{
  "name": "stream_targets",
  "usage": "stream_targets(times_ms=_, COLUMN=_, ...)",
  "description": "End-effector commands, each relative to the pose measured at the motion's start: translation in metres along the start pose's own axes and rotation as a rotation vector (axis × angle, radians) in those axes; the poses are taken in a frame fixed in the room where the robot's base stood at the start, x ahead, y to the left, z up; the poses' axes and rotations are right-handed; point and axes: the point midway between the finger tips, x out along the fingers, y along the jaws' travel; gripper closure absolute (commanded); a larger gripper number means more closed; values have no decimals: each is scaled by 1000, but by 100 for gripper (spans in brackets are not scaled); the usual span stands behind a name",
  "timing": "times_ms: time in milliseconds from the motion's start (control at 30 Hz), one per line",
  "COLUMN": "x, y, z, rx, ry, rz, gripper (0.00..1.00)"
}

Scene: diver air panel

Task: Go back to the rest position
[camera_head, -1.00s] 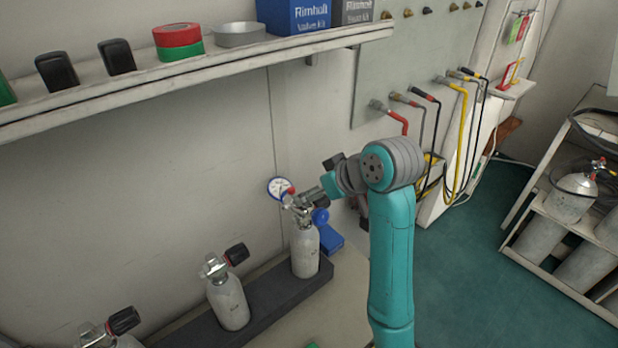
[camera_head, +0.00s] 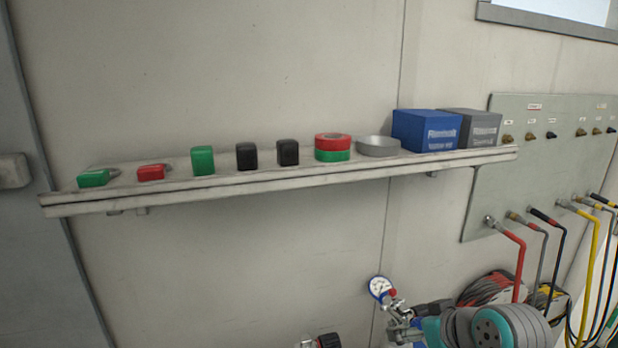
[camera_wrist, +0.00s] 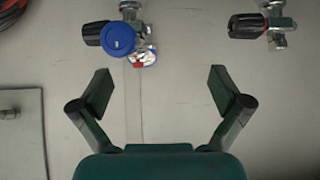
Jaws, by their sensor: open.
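My gripper (camera_wrist: 158,90) is open in the wrist view, with nothing between its two fingers. Ahead of it, apart from the fingertips, is a valve (camera_wrist: 130,12) with a black knob, a blue round part (camera_wrist: 117,40) and a gauge (camera_wrist: 147,58). In the head view, my teal and grey arm joint is at the bottom right, next to a metal valve (camera_head: 402,328) and the blue-rimmed gauge (camera_head: 381,287). The fingers cannot be made out there.
A second valve (camera_wrist: 264,24) shows at the wrist view's top right. A wall shelf (camera_head: 250,184) holds several small items and two boxes, blue (camera_head: 427,131) and grey (camera_head: 471,127). A panel (camera_head: 478,190) with coloured hoses is on the right.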

Motion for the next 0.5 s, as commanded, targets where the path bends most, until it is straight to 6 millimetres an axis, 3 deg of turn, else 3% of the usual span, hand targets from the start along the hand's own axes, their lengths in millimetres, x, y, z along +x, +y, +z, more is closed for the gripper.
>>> stream_targets(times_ms=267, x=21, y=-8, z=33, rx=44, ry=28, rz=11, gripper=0)
stream_targets(times_ms=500, x=44, y=-22, z=86, rx=104, ry=75, rz=40, gripper=0)
